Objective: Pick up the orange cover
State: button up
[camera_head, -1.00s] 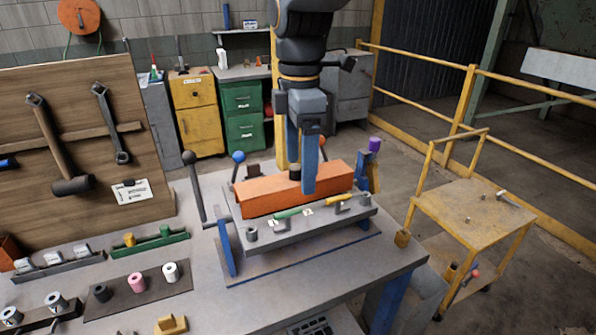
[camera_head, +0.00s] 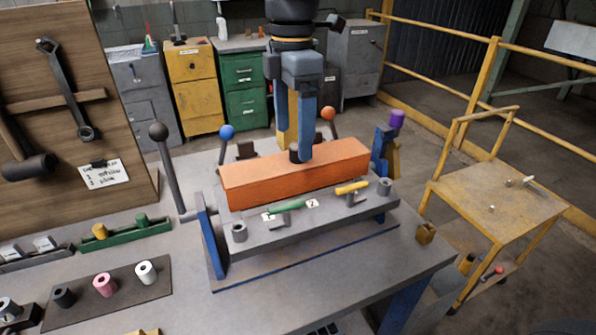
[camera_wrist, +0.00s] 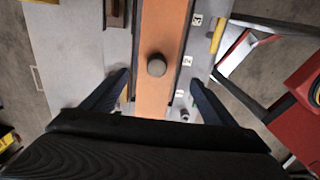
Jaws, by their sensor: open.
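The orange cover (camera_head: 335,172) is a long block lying on a grey fixture (camera_head: 330,218) on the workbench. A dark round knob (camera_head: 295,152) stands on its top. My gripper (camera_head: 294,155) points down over the cover, one blue finger in front of the knob and one behind. In the wrist view the orange cover (camera_wrist: 163,100) runs up the middle with the knob (camera_wrist: 156,65) on it. My gripper's fingers (camera_wrist: 160,85) are spread wide on either side of the cover and hold nothing. The height of the fingertips above the cover is hard to tell.
Green (camera_head: 287,207) and yellow (camera_head: 352,188) handles sit on the fixture's front. Levers with black (camera_head: 158,131), blue (camera_head: 227,132) and orange (camera_head: 328,113) balls rise around it. A purple-topped post (camera_head: 397,119) stands at right. Spools (camera_head: 104,285) lie left.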

aim_at(298, 167)
jog(key=shift+w+f+b, duration=0.25)
jog(key=shift+f, duration=0.35)
jog(key=shift+w+f+b, duration=0.2)
jog(key=shift+f+b, duration=0.05)
jog(key=shift+f, duration=0.3)
jog(key=shift+w+d+f+p, duration=0.15)
jog(key=shift+f+p, duration=0.25)
jog(key=shift+f, duration=0.8)
jog(key=shift+s+d+f+p, duration=0.15)
jog(key=shift+f+p, duration=0.2)
jog(key=shift+f, duration=0.9)
jog(key=shift+w+d+f+p, duration=0.15)
jog(key=shift+f+p, duration=0.25)
jog(key=shift+f, duration=0.8)
jog(key=c, duration=1.2)
